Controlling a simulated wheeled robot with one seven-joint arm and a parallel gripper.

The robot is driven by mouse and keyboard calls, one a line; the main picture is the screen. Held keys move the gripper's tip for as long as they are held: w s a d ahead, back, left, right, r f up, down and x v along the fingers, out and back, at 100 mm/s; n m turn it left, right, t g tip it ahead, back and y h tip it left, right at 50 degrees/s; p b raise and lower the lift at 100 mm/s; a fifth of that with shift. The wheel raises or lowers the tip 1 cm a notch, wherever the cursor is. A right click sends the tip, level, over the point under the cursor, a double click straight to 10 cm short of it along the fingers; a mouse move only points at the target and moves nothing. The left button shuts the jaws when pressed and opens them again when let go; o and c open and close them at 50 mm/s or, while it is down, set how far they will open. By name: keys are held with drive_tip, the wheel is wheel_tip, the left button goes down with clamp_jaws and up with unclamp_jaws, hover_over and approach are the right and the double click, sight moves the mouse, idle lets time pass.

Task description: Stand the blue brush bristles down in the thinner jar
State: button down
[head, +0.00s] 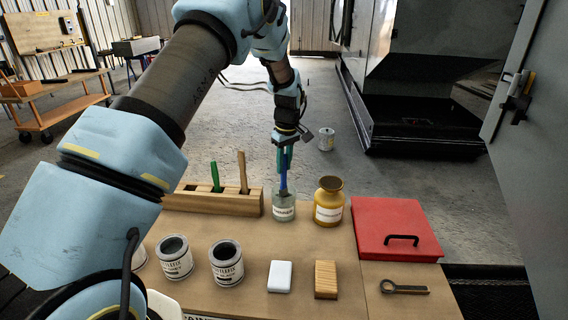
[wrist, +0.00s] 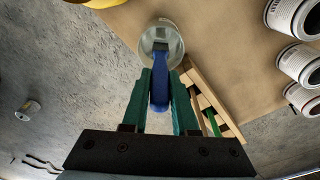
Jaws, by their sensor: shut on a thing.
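The blue brush (head: 283,178) is held upright in my gripper (head: 284,158), its lower end inside the mouth of the clear thinner jar (head: 283,210). In the wrist view the green fingers of my gripper (wrist: 158,100) are closed on the blue handle (wrist: 159,90). There the brush's metal and bristle end points into the glass jar (wrist: 152,38). The jar stands on the table beside the yellow bottle. I cannot tell whether the bristles touch the jar's bottom.
A wooden rack (head: 215,202) with green and wooden handles stands left of the jar. A yellow bottle (head: 329,200) stands close on its right. Grey cans (head: 226,262), a white block (head: 280,277), a wooden brush block (head: 326,279) and a red box (head: 397,228) are also on the table.

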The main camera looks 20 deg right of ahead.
drive_tip(key=c, duration=0.6)
unclamp_jaws()
wheel_tip(320, 180, up, 11)
drive_tip(key=s+b, duration=0.1)
drive_tip(key=b, duration=0.2)
drive_tip(key=shift+d+b, duration=0.15)
drive_tip(key=shift+b, duration=0.2)
drive_tip(key=shift+f, duration=0.1)
